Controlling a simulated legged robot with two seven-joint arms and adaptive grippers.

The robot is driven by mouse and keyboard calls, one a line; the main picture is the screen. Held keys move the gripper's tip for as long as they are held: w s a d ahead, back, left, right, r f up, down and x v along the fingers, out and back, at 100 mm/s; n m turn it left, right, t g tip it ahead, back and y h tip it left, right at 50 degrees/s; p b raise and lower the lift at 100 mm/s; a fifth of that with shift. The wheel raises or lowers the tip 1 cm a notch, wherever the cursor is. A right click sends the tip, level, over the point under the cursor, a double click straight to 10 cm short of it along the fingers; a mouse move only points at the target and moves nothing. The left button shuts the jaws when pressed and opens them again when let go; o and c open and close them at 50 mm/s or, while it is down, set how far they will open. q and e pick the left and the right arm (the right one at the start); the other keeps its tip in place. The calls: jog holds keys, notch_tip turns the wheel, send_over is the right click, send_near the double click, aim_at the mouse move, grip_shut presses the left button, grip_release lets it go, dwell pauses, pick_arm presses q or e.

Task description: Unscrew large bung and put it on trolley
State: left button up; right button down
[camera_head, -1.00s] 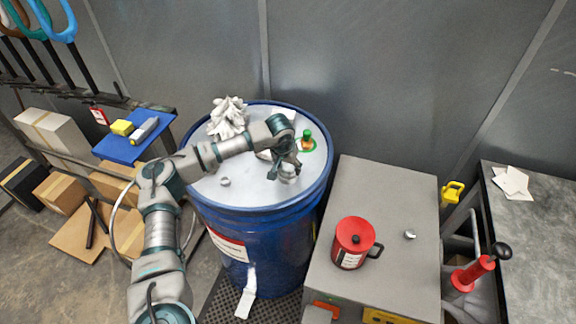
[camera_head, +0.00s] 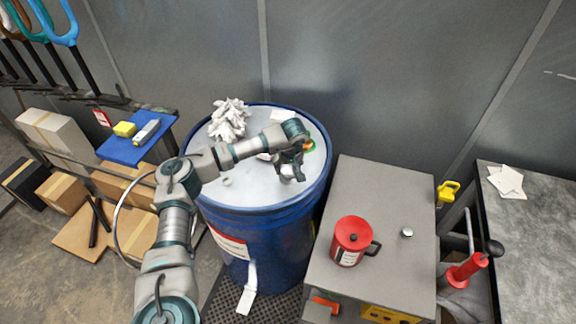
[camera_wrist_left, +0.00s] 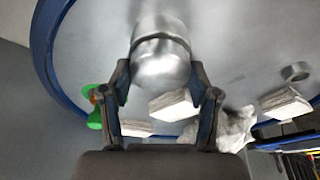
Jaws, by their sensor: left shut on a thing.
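My left gripper (camera_head: 291,168) is over the right part of the blue drum's (camera_head: 250,221) pale lid. It is shut on a shiny silver cylinder, which I take for the large bung (camera_wrist_left: 160,55). In the left wrist view the bung sits between both fingers. Whether it is clear of the lid I cannot tell. The trolley (camera_head: 385,185) is the grey-topped unit right of the drum. My right gripper is not in view.
A red lidded can (camera_head: 352,242) and a small silver piece (camera_head: 407,232) stand on the trolley, whose back half is clear. The lid also holds a crumpled white rag (camera_head: 229,118), a small silver cap (camera_head: 227,182) and a green-topped item (camera_wrist_left: 95,120).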

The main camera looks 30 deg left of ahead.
pick_arm(q)
jog(key=shift+f, duration=0.1)
jog(key=shift+n+g+p, duration=0.3)
jog(key=shift+n+p, duration=0.35)
jog(key=shift+n, duration=0.55)
jog(key=shift+n+y, duration=0.4)
jog(key=shift+n, duration=0.6)
jog(key=shift+n+g+p, duration=0.4)
jog(key=shift+n+p, duration=0.35)
jog(key=shift+n, duration=0.35)
jog(key=shift+n+g, duration=0.3)
jog(key=shift+n, duration=1)
